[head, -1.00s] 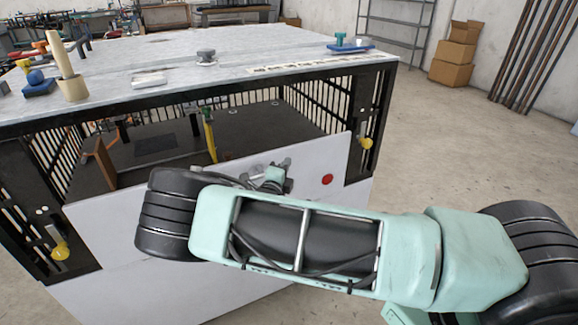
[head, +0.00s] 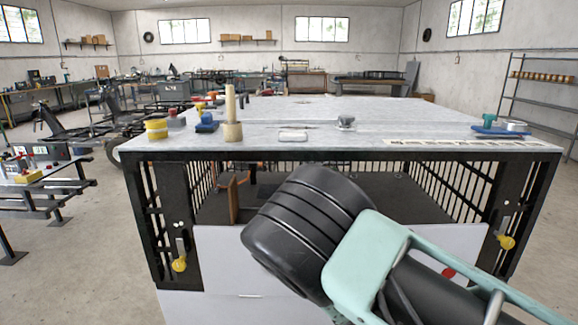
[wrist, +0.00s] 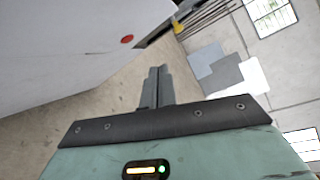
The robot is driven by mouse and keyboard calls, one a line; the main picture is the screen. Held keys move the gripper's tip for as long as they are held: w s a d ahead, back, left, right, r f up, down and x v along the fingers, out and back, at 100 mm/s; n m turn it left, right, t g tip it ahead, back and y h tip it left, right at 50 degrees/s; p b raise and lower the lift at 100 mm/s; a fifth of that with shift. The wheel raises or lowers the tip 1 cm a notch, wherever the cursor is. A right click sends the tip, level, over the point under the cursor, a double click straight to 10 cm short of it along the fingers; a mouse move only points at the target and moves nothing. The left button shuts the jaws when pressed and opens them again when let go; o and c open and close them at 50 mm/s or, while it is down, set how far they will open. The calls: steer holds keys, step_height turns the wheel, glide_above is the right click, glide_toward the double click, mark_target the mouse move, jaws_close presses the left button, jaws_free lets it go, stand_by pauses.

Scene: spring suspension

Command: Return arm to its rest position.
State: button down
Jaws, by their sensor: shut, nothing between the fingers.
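My arm, mint green with black joints, crosses the lower right of the head view in front of the workbench (head: 460,138). My gripper is hidden in the head view. In the wrist view my gripper (wrist: 158,72) shows its two grey fingers pressed together, shut and empty. They point out over bare floor, beside the white front panel (wrist: 70,45) of the bench. A red button (wrist: 127,39) sits on that panel, apart from the fingers.
On the bench top stand a wooden cylinder (head: 231,110), a yellow container (head: 156,129), a grey knob (head: 346,122) and a blue tray (head: 495,131). Yellow-handled latches (head: 179,263) hang on the bench front. A side table (head: 45,180) stands at left. Floor is clear at right.

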steer(key=s+a+r+m+g+y, duration=0.1)
steer(key=s+a+m+g+y, duration=0.25)
steer(key=s+m, duration=0.25)
steer(key=s+a+r+m+g+y, duration=0.1)
steer(key=s+a+m+g+y, duration=0.1)
steer(key=s+m+g, duration=0.35)
steer(key=s+a+r+m+y, duration=0.4)
steer(key=s+a+r+m, duration=0.1)
steer(key=s+r+m, duration=0.2)
steer(key=s+a+r+m+t+y, duration=0.1)
steer(key=s+a+r+m+y, duration=0.4)
steer(key=s+m, duration=0.5)
step_height(320, 180, up, 2)
steer(key=shift+s+a+r, duration=0.1)
steer(key=shift+s+a, duration=0.3)
steer(key=shift+a, duration=0.1)
steer(key=shift+m, duration=0.25)
